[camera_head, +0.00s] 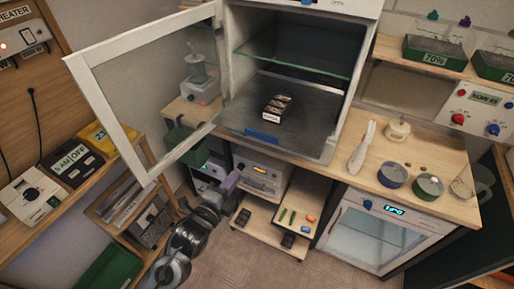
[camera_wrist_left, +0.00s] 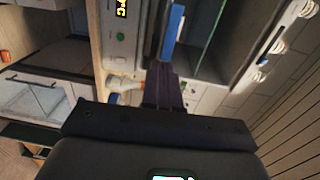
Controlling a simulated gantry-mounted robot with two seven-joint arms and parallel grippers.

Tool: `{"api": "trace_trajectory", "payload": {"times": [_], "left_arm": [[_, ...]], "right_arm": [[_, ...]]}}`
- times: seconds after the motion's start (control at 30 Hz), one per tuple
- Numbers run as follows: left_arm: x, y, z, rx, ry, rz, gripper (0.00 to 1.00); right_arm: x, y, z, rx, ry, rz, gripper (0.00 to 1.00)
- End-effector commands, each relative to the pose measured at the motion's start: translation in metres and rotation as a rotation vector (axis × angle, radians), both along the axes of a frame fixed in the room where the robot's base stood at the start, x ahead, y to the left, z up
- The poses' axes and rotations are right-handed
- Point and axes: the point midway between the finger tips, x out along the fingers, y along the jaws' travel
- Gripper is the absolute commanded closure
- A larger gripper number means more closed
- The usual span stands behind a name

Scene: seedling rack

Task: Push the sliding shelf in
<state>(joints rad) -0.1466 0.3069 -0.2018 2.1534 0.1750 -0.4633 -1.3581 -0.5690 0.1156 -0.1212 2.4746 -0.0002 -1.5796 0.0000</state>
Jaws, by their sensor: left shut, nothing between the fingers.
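The open cabinet holds a dark grey sliding shelf (camera_head: 315,125) low inside, with a blue strip (camera_head: 262,136) at its front edge. A small dark box (camera_head: 276,108) with a white label sits on this shelf. My left gripper (camera_head: 231,180) is shut and empty, below and to the left of the blue strip, in front of the bench. In the left wrist view its dark fingers (camera_wrist_left: 163,85) point towards the blue strip (camera_wrist_left: 172,35); I cannot tell whether they touch it. My right gripper is not in view.
The cabinet's glass door (camera_head: 150,95) stands wide open on the left, above my left arm. A glass shelf (camera_head: 300,58) spans the cabinet above the box. A low cart (camera_head: 273,213) stands below.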

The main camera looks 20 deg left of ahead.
Motion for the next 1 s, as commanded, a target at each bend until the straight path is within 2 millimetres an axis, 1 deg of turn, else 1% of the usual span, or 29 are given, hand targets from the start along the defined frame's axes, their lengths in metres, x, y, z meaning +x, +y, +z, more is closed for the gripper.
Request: {"api": "trace_trajectory", "payload": {"times": [0.03,0.1,0.23,0.37,0.47,0.8,1.0], "left_arm": [[0.005,0.000,0.000,0.006,-0.022,-0.003,1.00],[0.010,0.001,0.007,0.010,-0.041,-0.003,1.00],[0.018,0.000,0.014,0.011,-0.056,-0.003,1.00],[0.032,-0.001,0.016,0.009,-0.057,-0.003,1.00],[0.047,-0.002,0.016,0.008,-0.056,-0.002,1.00],[0.110,-0.007,0.016,0.007,-0.055,-0.003,1.00],[0.136,-0.009,0.016,0.007,-0.054,-0.002,1.00]], "right_arm": [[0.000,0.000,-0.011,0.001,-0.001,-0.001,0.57],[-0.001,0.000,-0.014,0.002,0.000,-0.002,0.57],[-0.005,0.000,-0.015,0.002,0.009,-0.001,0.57],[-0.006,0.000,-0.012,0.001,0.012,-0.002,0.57],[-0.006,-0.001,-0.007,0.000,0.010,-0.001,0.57],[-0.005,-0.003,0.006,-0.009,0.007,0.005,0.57],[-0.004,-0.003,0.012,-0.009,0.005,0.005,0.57]]}}
